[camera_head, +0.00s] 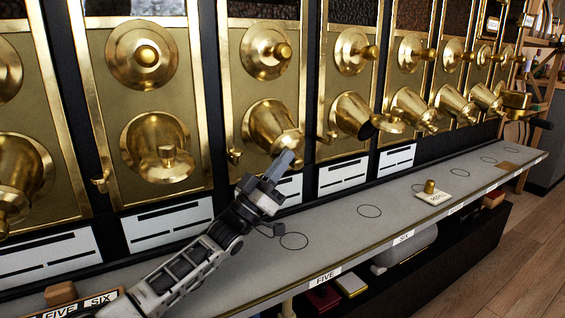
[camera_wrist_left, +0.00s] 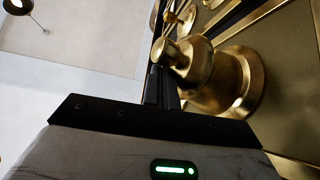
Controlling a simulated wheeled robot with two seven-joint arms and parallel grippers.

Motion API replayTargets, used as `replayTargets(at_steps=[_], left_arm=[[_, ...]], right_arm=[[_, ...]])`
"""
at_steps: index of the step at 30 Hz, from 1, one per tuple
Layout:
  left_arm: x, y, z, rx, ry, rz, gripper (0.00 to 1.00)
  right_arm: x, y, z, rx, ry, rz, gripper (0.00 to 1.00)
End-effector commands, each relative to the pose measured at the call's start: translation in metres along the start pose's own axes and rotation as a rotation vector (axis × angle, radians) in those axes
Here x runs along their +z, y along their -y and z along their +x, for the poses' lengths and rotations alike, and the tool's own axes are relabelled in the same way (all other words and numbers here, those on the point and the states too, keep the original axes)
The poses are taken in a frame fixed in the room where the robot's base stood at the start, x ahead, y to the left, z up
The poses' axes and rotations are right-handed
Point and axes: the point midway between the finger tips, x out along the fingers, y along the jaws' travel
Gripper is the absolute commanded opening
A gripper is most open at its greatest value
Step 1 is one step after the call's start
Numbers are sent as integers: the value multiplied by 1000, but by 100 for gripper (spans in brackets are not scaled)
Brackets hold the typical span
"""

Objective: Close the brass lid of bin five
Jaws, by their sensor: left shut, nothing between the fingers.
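My left gripper (camera_head: 283,163) is shut and empty, its tips just below and in front of a brass spout (camera_head: 268,124). This spout stands behind the counter stretch marked FIVE, so it seems to be bin five. Its brass lid (camera_head: 289,142) looks seated on the mouth, partly hidden behind the fingertips. In the left wrist view a brass spout (camera_wrist_left: 225,85) with a knobbed end (camera_wrist_left: 172,54) is beside the dark fingers (camera_wrist_left: 163,88). I cannot tell whether the fingers touch it. My right gripper is not in view.
The spout to the right (camera_head: 350,113) shows a dark open mouth with its lid swung outward. A grey counter (camera_head: 335,228) with ring marks runs below the bins. A small brass weight (camera_head: 430,186) stands on a card at right. Small hooked brass handles jut beside the spouts.

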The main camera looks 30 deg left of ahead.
Motion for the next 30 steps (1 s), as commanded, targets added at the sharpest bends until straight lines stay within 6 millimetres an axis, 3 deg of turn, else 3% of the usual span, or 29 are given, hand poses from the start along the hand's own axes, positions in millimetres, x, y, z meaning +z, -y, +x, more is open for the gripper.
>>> replayTargets(at_steps=[5, 10, 14, 21, 30], left_arm=[[4, 1, -7, -4, 11, -2, 0], [2, 0, -32, -4, 10, -1, 0], [-21, -5, -54, -1, 9, 1, 0], [-56, -12, -94, -1, 7, 1, 0], [-77, -16, -118, 0, 1, 0, 0]], right_arm=[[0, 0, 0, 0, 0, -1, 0], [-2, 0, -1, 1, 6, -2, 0], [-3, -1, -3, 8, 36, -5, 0], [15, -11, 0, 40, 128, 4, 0], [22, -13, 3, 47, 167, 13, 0]])
